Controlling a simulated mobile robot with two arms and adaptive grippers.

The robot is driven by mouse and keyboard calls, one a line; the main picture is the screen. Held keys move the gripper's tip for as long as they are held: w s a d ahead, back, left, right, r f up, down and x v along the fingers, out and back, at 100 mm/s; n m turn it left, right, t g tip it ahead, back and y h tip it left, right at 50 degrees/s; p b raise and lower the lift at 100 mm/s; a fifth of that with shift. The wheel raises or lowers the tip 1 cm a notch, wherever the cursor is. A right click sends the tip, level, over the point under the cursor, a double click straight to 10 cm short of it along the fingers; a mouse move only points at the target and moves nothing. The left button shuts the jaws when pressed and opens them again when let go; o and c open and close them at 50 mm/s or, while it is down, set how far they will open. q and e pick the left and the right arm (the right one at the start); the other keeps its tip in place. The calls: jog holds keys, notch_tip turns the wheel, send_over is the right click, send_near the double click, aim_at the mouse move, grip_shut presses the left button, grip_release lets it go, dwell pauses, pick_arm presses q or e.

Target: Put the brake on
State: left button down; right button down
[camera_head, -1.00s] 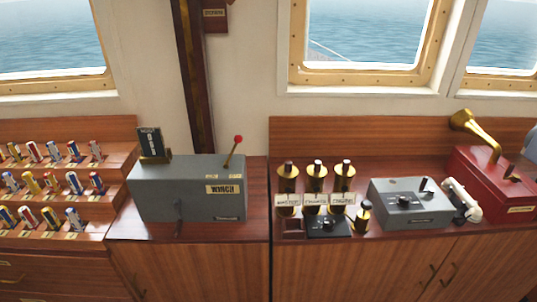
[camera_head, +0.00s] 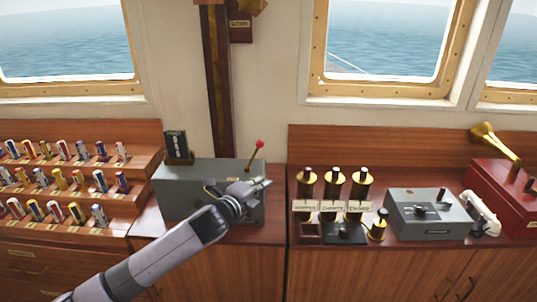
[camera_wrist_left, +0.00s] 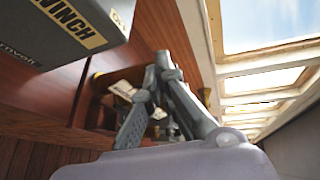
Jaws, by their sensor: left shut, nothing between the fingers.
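The grey winch box (camera_head: 185,185) stands on the wooden counter at centre left. A lever with a red knob (camera_head: 260,143) rises from its top right, leaning right. My left gripper (camera_head: 262,184) is in front of the box's right part, below the lever and apart from the red knob. It is shut and empty, and it hides the WINCH label and part of the box front. In the left wrist view the shut fingers (camera_wrist_left: 158,72) are in the middle, and the box's WINCH label (camera_wrist_left: 72,22) is at upper left. My right gripper is not in view.
A dark sign (camera_head: 177,145) stands on the box's left end. Racks of coloured pegs (camera_head: 75,180) lie to the left.

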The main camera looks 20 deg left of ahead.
pick_arm(q)
jog(key=shift+m+t+h, duration=0.3)
jog(key=shift+m, duration=0.6)
jog(key=r, duration=0.4)
jog(key=shift+s+d+r, duration=0.15)
jog(key=shift+d+r, duration=0.25)
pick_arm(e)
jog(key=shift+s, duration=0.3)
